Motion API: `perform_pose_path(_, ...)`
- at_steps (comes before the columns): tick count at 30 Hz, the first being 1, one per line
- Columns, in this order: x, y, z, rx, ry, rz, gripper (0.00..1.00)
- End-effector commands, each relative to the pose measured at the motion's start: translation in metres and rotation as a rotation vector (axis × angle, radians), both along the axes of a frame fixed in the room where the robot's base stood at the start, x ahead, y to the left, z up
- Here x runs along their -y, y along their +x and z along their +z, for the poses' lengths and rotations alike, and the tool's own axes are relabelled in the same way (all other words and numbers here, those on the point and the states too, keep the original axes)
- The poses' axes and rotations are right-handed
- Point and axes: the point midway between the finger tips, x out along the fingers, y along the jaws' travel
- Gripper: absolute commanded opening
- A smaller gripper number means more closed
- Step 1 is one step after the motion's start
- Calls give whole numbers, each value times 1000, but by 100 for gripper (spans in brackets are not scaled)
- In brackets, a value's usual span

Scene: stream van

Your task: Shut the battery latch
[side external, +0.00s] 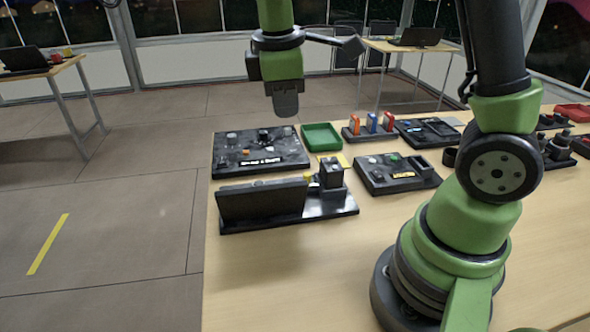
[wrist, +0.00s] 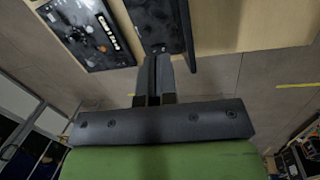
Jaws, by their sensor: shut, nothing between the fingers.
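My gripper (side external: 286,104) hangs pointing down above the far left part of the table, over the black panel board's back edge and clear of it. In the wrist view my gripper (wrist: 155,68) has its fingers together and empty. A black unit (side external: 335,207) at the near left edge has a raised black plate (side external: 262,201) and an upright block (side external: 331,173) with a yellow piece beside it. The wrist view shows a black unit (wrist: 150,15) just beyond the fingertips. I cannot tell for sure which part is the battery latch.
The black panel board (side external: 260,162), with knobs and a white label, lies behind the unit. A green tray (side external: 321,137), a rack (side external: 369,136) with orange and blue items and another black device (side external: 396,185) stand to the right. The table front (side external: 290,280) is bare.

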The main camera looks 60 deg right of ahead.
Motion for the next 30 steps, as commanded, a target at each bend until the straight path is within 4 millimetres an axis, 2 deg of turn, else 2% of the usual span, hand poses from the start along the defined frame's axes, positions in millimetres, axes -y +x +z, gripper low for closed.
perform_pose_path(1, 3, 8, -13, -52, -24, 56, 0)
perform_pose_path(6, 14, 26, -48, -191, -89, 241, 0)
perform_pose_path(12, 21, 35, -72, -288, -123, 365, 0)
perform_pose_path(26, 23, 36, -78, -307, -131, 392, 0)
perform_pose_path(30, 27, 34, -88, -310, -131, 391, 0)
